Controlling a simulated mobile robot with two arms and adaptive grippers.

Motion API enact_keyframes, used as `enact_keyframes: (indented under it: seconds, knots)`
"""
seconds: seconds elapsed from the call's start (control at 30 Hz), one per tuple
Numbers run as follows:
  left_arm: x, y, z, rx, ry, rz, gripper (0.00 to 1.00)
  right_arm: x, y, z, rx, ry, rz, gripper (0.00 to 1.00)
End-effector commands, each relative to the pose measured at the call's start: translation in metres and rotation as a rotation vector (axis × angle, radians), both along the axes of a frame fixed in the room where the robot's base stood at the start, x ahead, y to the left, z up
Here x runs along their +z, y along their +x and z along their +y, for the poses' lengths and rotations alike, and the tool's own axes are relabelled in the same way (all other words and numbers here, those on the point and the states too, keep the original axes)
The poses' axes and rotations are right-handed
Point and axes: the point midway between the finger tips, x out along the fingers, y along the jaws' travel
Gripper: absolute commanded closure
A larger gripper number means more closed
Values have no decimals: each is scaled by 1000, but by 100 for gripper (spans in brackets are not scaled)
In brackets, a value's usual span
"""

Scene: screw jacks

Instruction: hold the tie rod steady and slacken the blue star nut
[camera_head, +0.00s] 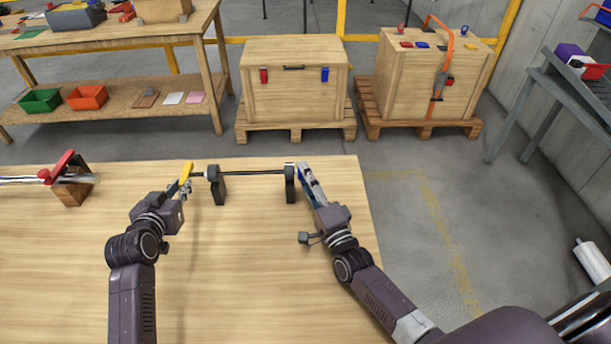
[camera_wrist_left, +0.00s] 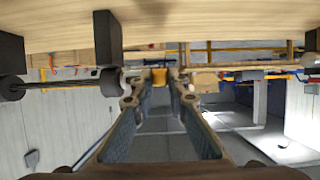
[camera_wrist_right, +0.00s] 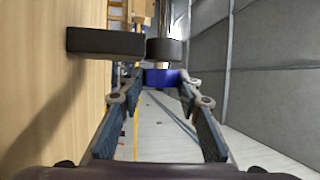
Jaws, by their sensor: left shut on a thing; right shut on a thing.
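The dark tie rod (camera_head: 252,172) lies level across two dark upright supports, the left one (camera_head: 217,186) and the right one (camera_head: 290,184), on the wooden table. A yellow piece (camera_head: 187,171) is at the rod's left end. My left gripper (camera_head: 185,186) is shut on it, and it shows between the fingertips in the left wrist view (camera_wrist_left: 159,77). The blue star nut (camera_wrist_right: 160,78) is at the rod's right end, beside a dark round collar (camera_wrist_right: 164,51). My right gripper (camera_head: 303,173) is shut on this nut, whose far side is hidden.
A red-handled device on a wooden block (camera_head: 74,190) stands at the table's left. The tabletop (camera_head: 240,270) between my arms is bare. Beyond the table are two wooden crates on pallets, the left one (camera_head: 292,85) and the right one (camera_head: 405,85), and a workbench (camera_head: 130,40).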

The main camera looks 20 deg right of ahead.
Motion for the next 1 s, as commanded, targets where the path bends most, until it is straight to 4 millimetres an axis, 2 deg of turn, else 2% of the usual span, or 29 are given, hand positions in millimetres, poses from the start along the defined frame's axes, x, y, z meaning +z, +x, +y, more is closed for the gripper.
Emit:
enact_keyframes:
  seconds: [0.43,0.47,0.6,1.0]
  knots:
    - [-2,-1,-4,-5,-4,5,100,-2,-1,3,6,-7,-6,93]
    - [-2,-1,-4,-5,-4,5,100,-2,-1,3,6,-7,-6,68]
    - [-2,-1,-3,-5,-3,4,100,-2,-1,2,4,-5,-7,52]
    - [-2,-1,-1,-1,-1,3,100,0,0,1,2,-5,-9,51]
